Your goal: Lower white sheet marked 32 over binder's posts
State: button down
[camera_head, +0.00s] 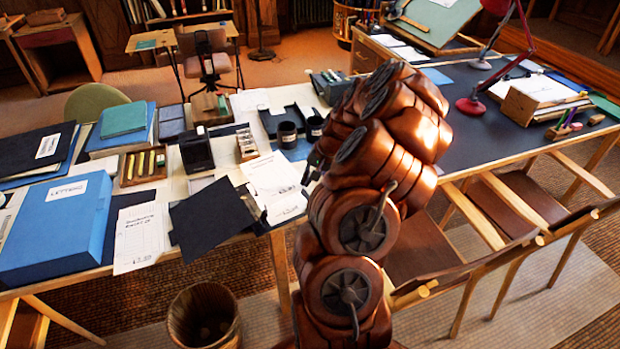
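My gripper (311,168) shows only as a small dark part at the left edge of my brown arm; the arm hides most of it, and its fingers cannot be made out. Just left of it, printed white sheets (272,176) lie overlapping on the table. I cannot read a 32 on any of them. Another printed white sheet (139,238) lies further left, by the front edge. A dark flat cover or folder (213,218) lies between these sheets and may be the binder; no posts can be made out on it.
A blue box (60,225) and dark folders (35,150) fill the left of the table (190,267). Black cups (287,134), a pencil tray (143,166) and a black holder (196,150) stand behind the sheets. A wooden bin (204,315) and chairs stand in front.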

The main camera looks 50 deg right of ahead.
jog(key=shift+s+d+f, duration=0.1)
jog(key=shift+s+d, duration=0.15)
jog(key=shift+d, duration=0.05)
jog(key=shift+f, duration=1.85)
jog(key=shift+f+b, duration=0.65)
jog(key=shift+f, duration=0.4)
jog(key=c, duration=1.2)
grip_release()
jog(key=shift+c, duration=0.2)
jog(key=shift+r, duration=0.1)
jog(key=v, duration=1.1)
jog(key=shift+s+r, duration=0.15)
jog(key=shift+r, duration=0.2)
